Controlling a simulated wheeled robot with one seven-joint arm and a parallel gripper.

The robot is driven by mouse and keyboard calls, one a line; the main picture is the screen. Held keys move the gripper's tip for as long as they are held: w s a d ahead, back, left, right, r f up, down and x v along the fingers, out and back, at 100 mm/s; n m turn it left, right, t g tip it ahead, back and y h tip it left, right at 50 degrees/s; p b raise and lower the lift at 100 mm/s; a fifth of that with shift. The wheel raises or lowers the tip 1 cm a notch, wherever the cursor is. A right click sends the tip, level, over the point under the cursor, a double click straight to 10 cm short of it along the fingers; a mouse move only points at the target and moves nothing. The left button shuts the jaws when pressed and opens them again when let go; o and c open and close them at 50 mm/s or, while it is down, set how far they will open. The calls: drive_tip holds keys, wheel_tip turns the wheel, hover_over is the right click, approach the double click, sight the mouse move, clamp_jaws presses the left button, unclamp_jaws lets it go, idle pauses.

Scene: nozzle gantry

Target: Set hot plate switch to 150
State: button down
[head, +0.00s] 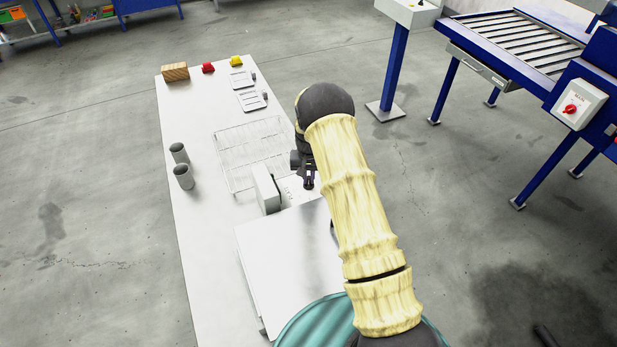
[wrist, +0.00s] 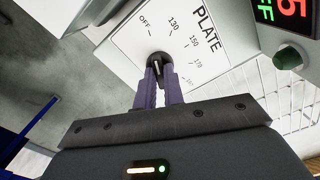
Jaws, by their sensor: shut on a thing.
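The hot plate switch (wrist: 157,60) is a small black knob with a white mark, on a white panel (wrist: 130,48) lettered PLATE. Around it are printed OFF, 130, 150, 170 and a fainter last number. My gripper (wrist: 158,78) is shut on the knob in the wrist view, its purple fingers on either side. The fingers partly cover the knob, and I cannot tell which number the mark points at. In the head view my gripper (head: 309,184) is at the white panel by the hot plate (head: 285,245), and the knob is hidden.
A white box (head: 266,188) stands left of my gripper. A display with red and green characters (wrist: 281,10) and a dark green button (wrist: 288,55) are at upper right in the wrist view. A wire rack (head: 235,150) and two grey cups (head: 183,176) are on the table (head: 195,235).

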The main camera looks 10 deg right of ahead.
drive_tip(key=shift+m+b, duration=0.3)
drive_tip(key=shift+m, duration=0.1)
drive_tip(key=shift+f+m+b, duration=0.1)
drive_tip(key=shift+m+b, duration=0.6)
drive_tip(key=shift+m, duration=0.2)
drive_tip(key=m+b, duration=0.1)
drive_tip(key=m, duration=0.2)
drive_tip(key=shift+m+b, duration=0.3)
drive_tip(key=shift+b, duration=0.05)
drive_tip(key=m+b, duration=0.1)
drive_tip(key=m, duration=0.2)
drive_tip(key=shift+m, duration=2.2)
drive_tip(key=c, duration=1.5)
unclamp_jaws()
drive_tip(key=shift+r, duration=0.25)
